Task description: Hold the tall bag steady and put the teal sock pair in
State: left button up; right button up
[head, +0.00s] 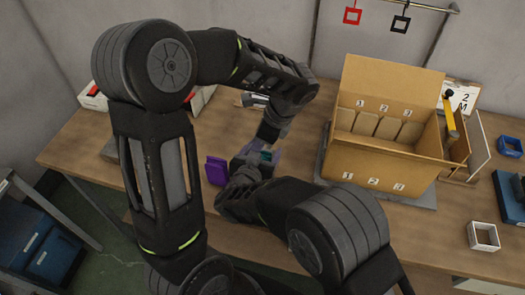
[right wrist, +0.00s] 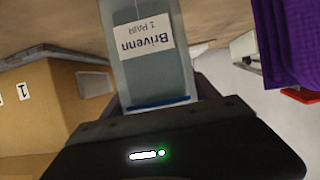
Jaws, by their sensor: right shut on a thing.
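The teal sock pair (right wrist: 155,75) fills the middle of the right wrist view as a flat grey-teal piece with a white tag reading "Brivenn 1 PAIR" and a dark blue line near my fingers. My right gripper (head: 250,172) is shut on it, above the table. A bit of teal (head: 265,155) shows between my two grippers in the head view. My left gripper (head: 268,134) points down just behind it; its fingers are too small and dark to judge. A lavender patch lies beside the teal; I cannot tell whether it is the tall bag, which I cannot clearly make out.
A purple knitted item (head: 217,170) stands just left of my right gripper and also shows in the right wrist view (right wrist: 290,45). An open cardboard box (head: 385,165) with numbered slots stands right on a grey mat. A small white tray (head: 483,236) and blue bins (head: 510,146) sit farther right.

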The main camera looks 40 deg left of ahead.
jog(key=shift+d+f, duration=0.1)
pick_arm(q)
jog(key=s+v, duration=0.1)
jog(key=v, duration=0.7)
jog(key=shift+w, duration=0.45)
jog(key=shift+a, duration=0.1)
pick_arm(e)
jog(key=o, duration=1.4)
jog(key=shift+s, duration=0.1)
jog(key=v, duration=0.7)
jog(key=shift+s+r, duration=0.15)
jog(key=shift+r, duration=0.05)
